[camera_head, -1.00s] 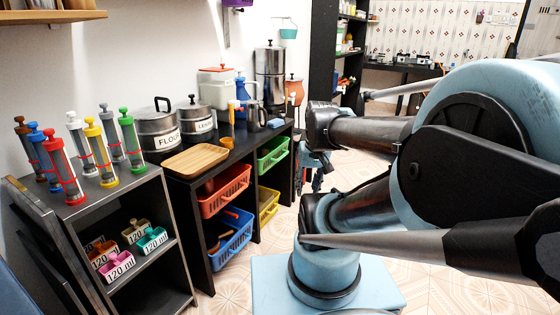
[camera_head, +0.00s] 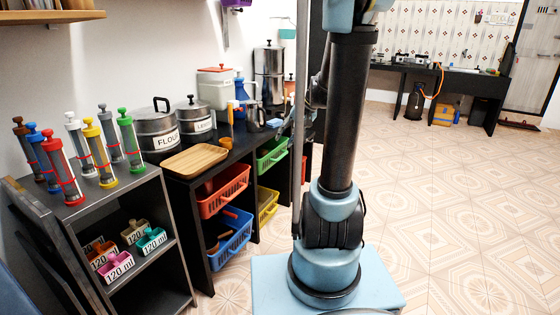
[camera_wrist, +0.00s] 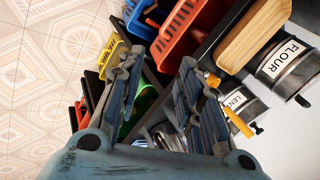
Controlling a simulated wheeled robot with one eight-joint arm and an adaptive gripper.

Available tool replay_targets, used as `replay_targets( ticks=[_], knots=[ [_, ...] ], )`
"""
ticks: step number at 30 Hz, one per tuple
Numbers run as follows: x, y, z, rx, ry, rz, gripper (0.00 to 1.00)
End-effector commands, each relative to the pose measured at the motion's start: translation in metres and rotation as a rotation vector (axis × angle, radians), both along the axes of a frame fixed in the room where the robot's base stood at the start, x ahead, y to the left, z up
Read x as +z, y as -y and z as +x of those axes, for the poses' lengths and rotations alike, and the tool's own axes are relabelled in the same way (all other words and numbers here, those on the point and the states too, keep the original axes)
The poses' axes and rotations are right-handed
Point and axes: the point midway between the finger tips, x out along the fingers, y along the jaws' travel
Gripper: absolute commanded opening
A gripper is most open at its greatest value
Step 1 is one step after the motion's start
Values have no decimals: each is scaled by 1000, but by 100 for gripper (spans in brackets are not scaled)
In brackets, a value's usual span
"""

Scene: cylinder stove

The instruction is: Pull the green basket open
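The green basket (camera_head: 272,154) sits in the upper right compartment of the black shelf in the head view, and its front faces the room. The basket looks closed or nearly so. In the wrist view, part of the green basket (camera_wrist: 147,100) shows between the fingers of my gripper (camera_wrist: 158,58), partly hidden by them. My gripper is open, with its two fingers spread apart and nothing visibly held. It appears beyond the fingertips' near side; I cannot tell the exact gap. In the head view my gripper is mostly hidden behind my arm.
An orange-red basket (camera_head: 222,190) is left of the green one, a yellow basket (camera_head: 268,204) below it, and a blue basket (camera_head: 231,237) at lower left. Pots and a wooden board (camera_head: 195,160) stand on top. The tiled floor (camera_head: 450,220) at right is clear.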

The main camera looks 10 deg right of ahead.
Motion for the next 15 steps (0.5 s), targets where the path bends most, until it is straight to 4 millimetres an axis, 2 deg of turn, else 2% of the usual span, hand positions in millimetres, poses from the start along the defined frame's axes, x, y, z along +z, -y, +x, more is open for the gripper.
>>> replay_targets(
  ticks=[1,3,8,15],
  knots=[
    [-2,3,16,-9,3,21,34],
    [-4,6,36,-20,8,55,34],
    [-14,14,81,-48,22,130,34],
    [-36,31,145,-88,45,243,34]
  ],
)
